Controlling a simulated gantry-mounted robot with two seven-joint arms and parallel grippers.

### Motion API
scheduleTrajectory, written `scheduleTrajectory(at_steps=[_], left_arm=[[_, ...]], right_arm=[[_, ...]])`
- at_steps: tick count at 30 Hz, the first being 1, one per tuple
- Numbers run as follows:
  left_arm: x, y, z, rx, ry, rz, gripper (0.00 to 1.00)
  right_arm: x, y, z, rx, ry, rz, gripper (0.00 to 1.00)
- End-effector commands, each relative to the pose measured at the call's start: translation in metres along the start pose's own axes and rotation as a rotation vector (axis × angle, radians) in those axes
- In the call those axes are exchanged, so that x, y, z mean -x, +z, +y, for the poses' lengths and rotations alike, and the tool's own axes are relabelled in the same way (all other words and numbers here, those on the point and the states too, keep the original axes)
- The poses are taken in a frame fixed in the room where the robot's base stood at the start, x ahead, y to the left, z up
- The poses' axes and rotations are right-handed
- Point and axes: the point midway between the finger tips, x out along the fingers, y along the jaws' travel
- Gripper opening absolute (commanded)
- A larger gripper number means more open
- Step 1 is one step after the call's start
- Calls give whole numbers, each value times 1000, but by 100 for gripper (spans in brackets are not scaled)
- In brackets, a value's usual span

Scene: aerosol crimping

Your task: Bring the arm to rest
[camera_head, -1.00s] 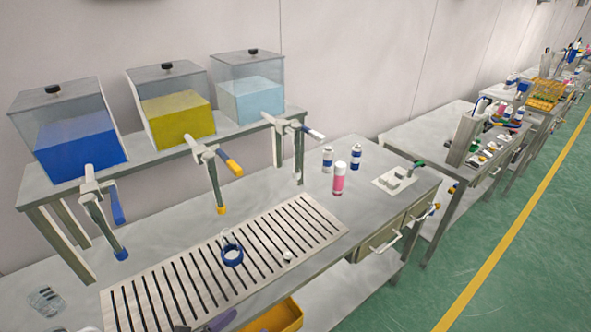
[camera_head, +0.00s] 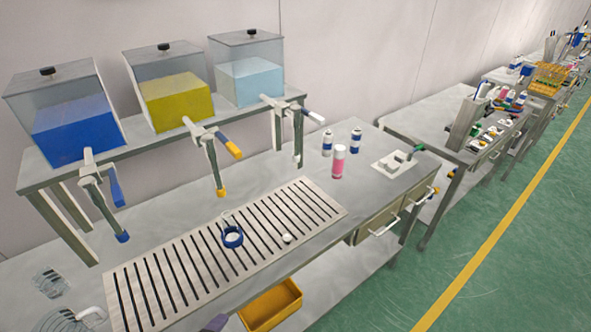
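A slatted metal grate (camera_head: 224,256) lies along the front of the bench. A blue ring-shaped piece (camera_head: 233,237) and a small white round piece (camera_head: 287,239) rest on it. A pink and white can (camera_head: 338,162) stands upright on the bench beyond the grate. Two white and blue cans stand behind it, one on the left (camera_head: 327,143) and one on the right (camera_head: 355,141).
Blue (camera_head: 75,132), yellow (camera_head: 176,101) and pale blue (camera_head: 249,82) liquid tanks stand on a raised shelf, their taps overhanging the bench. A yellow bin (camera_head: 270,304) is below the front edge. Green floor is clear.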

Motion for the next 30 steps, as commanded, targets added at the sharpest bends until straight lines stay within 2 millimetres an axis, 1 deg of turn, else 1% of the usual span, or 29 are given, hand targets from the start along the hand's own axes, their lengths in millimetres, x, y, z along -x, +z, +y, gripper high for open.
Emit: scheduleTrajectory(at_steps=[1,3,6,9,15,16,18,22,30], left_arm=[[11,18,19,139,70,-67,100],[25,41,40,317,141,-165,100],[45,66,64,524,208,-296,100],[66,86,84,694,248,-423,100],[111,118,118,980,275,-677,100],[112,116,120,1015,277,-686,100],[107,103,121,1069,290,-659,100],[103,84,124,1164,313,-630,100],[95,44,125,1360,361,-567,100]], right_arm=[[0,0,0,-1,-1,1,43],[0,0,-1,-2,-2,1,43],[0,-1,-2,-4,-5,1,43],[0,-1,-2,-6,-6,2,43],[0,-1,-2,-7,-6,2,43],[0,-1,-2,-6,-5,2,43],[0,-1,-1,-6,-5,2,43],[0,-1,-2,-5,-6,2,43],[0,0,0,1,1,1,43]])
